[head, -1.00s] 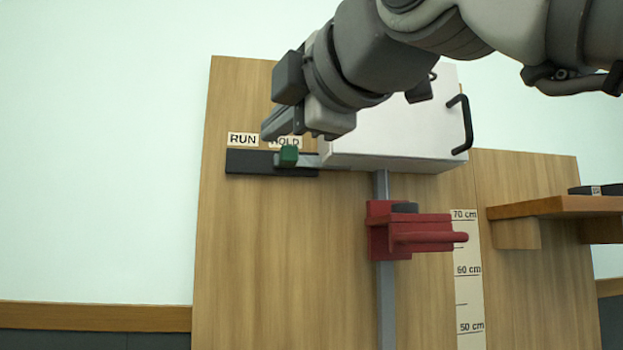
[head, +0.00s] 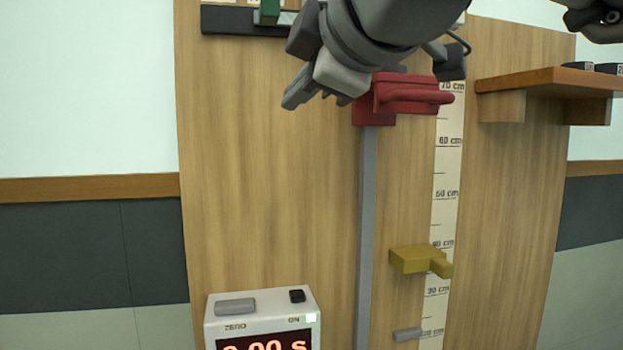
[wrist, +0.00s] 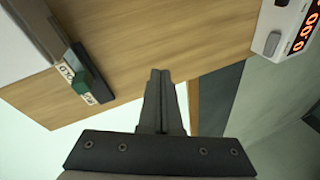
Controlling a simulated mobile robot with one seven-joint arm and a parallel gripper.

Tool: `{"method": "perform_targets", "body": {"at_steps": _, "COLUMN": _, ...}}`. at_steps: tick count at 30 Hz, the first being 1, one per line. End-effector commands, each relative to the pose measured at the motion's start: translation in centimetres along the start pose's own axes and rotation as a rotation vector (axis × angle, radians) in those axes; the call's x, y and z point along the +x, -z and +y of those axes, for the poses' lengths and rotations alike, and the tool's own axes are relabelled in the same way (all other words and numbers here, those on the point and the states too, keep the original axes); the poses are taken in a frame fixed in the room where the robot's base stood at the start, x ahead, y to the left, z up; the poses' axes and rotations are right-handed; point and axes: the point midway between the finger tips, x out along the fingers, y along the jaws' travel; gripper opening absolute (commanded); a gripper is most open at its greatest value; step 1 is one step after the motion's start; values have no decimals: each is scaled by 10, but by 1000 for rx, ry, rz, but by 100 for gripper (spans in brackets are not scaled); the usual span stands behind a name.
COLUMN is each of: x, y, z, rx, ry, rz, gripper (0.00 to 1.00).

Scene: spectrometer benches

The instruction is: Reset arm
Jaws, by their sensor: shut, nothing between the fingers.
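My gripper (head: 298,92) is in front of the wooden board (head: 270,200), to the left of the red clamp (head: 413,94). In the wrist view its fingers (wrist: 158,90) are together, with nothing between them. The green knob (head: 268,12) of the RUN/HOLD slider is above and left of the gripper at the top edge of the head view. The knob (wrist: 82,80) also shows in the wrist view, apart from the fingers, nearer the HOLD label.
A timer (head: 262,305) with ZERO and ON buttons stands at the bottom, its red display cut off. A yellow block (head: 420,260) and a small grey peg (head: 408,334) are low beside the scale (head: 446,170). A wooden shelf (head: 545,82) juts out at right.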

Motion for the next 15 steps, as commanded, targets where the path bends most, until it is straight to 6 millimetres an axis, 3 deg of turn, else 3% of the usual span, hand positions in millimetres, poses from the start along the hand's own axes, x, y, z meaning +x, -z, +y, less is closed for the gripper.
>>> {"method": "perform_targets", "body": {"at_steps": 1, "x": 6, "y": -26, "z": -26, "rx": 94, "ry": 45, "rz": -63, "gripper": 0}}
{"method": "perform_targets", "body": {"at_steps": 7, "x": 11, "y": -115, "z": -134, "rx": 523, "ry": 180, "rz": -324, "gripper": 0}}
{"method": "perform_targets", "body": {"at_steps": 12, "x": -6, "y": -182, "z": -233, "rx": 903, "ry": 226, "rz": -579, "gripper": 0}}
{"method": "perform_targets", "body": {"at_steps": 15, "x": -22, "y": -209, "z": -286, "rx": 1102, "ry": 226, "rz": -719, "gripper": 0}}
